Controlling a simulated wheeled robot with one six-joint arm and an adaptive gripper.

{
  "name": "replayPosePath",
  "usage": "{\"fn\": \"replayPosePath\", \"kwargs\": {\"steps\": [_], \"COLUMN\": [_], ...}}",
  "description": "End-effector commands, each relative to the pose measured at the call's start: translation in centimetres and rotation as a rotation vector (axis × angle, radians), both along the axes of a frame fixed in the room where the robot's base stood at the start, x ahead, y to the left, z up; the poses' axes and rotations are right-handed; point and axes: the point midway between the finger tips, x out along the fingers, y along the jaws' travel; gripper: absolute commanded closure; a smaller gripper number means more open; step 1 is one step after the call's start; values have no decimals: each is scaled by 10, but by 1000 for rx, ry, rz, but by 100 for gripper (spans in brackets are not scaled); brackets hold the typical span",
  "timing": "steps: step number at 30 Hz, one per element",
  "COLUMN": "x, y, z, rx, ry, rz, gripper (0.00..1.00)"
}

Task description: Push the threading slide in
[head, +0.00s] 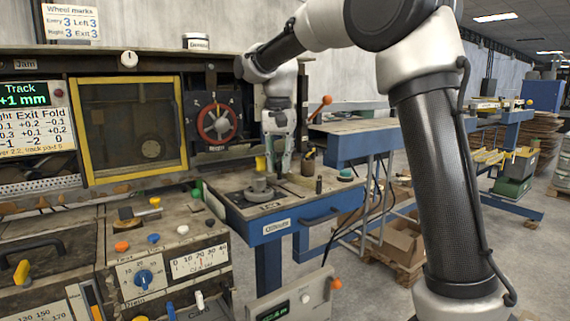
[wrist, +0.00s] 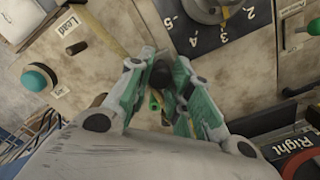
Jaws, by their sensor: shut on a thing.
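My gripper (wrist: 158,82) points down with its green-and-grey fingers closed around a dark round knob (wrist: 162,74) in the wrist view. This looks like the handle of the threading slide, but the fingers hide most of it and I cannot tell how far in the slide sits. In the head view my gripper (head: 279,168) is low over the wooden top of the small blue table (head: 297,226); the knob is hidden there. A yellowish strip (wrist: 102,32) runs beside the fingers.
A teal button (wrist: 38,78) by a "Lead" label (wrist: 68,27) lies left of the fingers, and a numbered dial plate (wrist: 222,36) lies to the upper right. A grey round dial (head: 260,188) and a black post (head: 319,185) stand near my gripper. An orange-tipped lever (head: 327,99) rises behind.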

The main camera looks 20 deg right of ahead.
Motion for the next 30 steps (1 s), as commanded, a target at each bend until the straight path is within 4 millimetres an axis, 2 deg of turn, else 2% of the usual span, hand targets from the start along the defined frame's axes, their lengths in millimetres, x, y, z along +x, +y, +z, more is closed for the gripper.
{"fn": "replayPosePath", "kwargs": {"steps": [5,6,9,21,26,30], "x": [4,5,4,3,3,4], "y": [1,1,1,1,1,1], "z": [3,3,3,7,34,66], "rx": [4,4,3,3,3,4], "ry": [-19,-20,-17,-13,-15,-16], "rz": [1,1,1,0,0,1], "gripper": [100,74,56,56,56,56]}}
